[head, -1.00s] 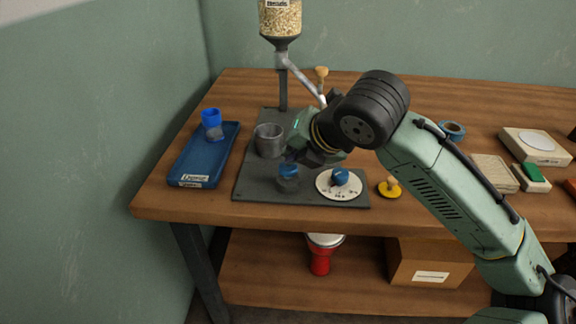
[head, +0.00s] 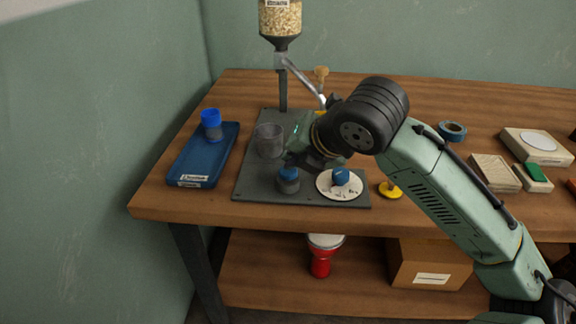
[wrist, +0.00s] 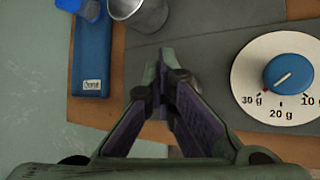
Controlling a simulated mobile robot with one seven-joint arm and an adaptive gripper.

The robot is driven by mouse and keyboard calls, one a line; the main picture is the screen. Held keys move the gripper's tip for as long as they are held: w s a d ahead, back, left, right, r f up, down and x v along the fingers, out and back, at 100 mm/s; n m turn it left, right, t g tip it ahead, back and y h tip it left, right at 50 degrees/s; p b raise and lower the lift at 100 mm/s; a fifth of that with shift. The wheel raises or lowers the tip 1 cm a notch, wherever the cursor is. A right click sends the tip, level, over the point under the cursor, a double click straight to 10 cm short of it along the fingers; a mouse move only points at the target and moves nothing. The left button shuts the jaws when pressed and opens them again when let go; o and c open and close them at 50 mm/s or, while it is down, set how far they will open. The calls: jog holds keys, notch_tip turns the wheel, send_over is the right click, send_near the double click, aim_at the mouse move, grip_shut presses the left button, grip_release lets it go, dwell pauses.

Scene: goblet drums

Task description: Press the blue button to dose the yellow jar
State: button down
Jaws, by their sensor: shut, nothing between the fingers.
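The blue button (head: 288,174), a blue cap on a grey cylinder, stands on the dark base plate (head: 258,188) left of the dial. My gripper (head: 293,160) is shut and empty, just behind and above the button in the head view. In the wrist view my gripper (wrist: 163,72) points down, and its fingers hide the button. Contact cannot be told. A grey cup (head: 269,142) stands on the plate behind the button. I can make out no yellow jar for sure; a jar with a blue top (head: 211,118) stands on the blue tray.
The white dial (head: 352,192) with blue knob (head: 340,176) is right of the button; the wrist view shows gram marks (wrist: 281,114). A grain hopper (head: 281,18) stands behind. The blue tray (head: 190,172) lies left. A yellow disc (head: 391,190) lies right of the plate.

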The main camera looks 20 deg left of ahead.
jog(key=shift+f, duration=0.35)
jog(key=shift+r, duration=0.15)
jog(key=shift+r+p, duration=1)
jog(key=shift+r, duration=0.3)
notch_tip(320, 180, up, 5)
jog(key=p, duration=0.4)
dwell(0.5)
